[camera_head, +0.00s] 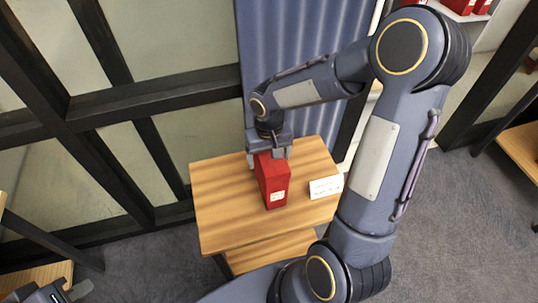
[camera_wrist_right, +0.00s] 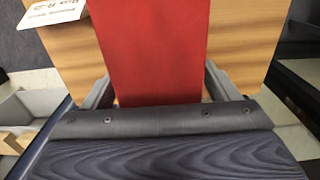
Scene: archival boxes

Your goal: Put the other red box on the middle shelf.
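A red box (camera_head: 272,182) stands upright on a small wooden table (camera_head: 220,210). My right gripper (camera_head: 270,158) is over the top of this box, with one finger on each side. In the right wrist view the red box (camera_wrist_right: 155,50) lies between the fingers (camera_wrist_right: 160,88), and narrow gaps show beside it. More red boxes (camera_head: 460,5) stand on a white shelf unit (camera_head: 492,32) at the top right, partly hidden by my right arm and cut off by the frame. My left gripper (camera_head: 52,292) is at the bottom left corner, partly cut off.
A white label card (camera_head: 326,187) stands on the table right of the box. The table has a lower wooden shelf (camera_head: 270,250). A dark-framed glass partition (camera_head: 150,100) and a blue corrugated panel (camera_head: 285,40) are behind. Another wooden surface (camera_head: 522,145) is at the right edge.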

